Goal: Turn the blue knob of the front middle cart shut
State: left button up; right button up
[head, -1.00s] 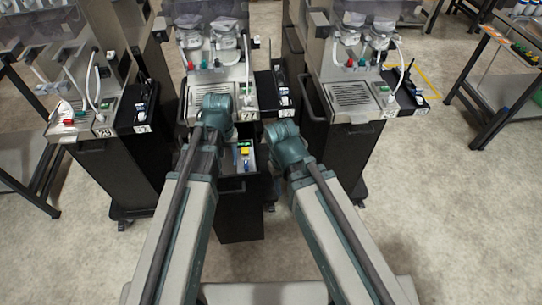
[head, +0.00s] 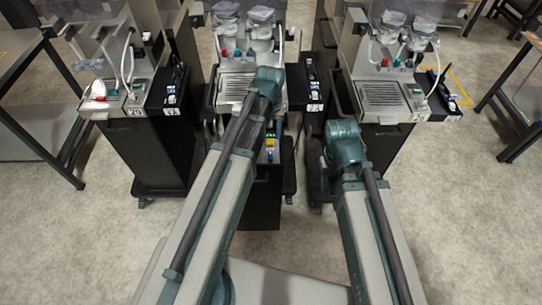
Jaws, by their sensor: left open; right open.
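The front middle cart (head: 238,84) stands at the upper centre of the head view, a steel dispenser with a drip tray on a black base. A row of small knobs runs under its two clear hoppers. A red knob (head: 224,53) and a dark one beside it show, but I cannot surely tell which is blue or how it is turned. My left arm reaches up across the cart's right front and covers part of it. My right arm ends lower, right of the cart.
A similar cart (head: 127,104) stands at left and another (head: 385,94) at right. Dark table legs stand at both sides. The floor (head: 460,220) at lower right is clear.

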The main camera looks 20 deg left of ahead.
aim_at(271, 155)
pick_arm(q)
notch_tip(271, 155, down, 12)
jog(key=b, duration=1.1)
jog(key=shift+r, duration=0.1)
grip_shut()
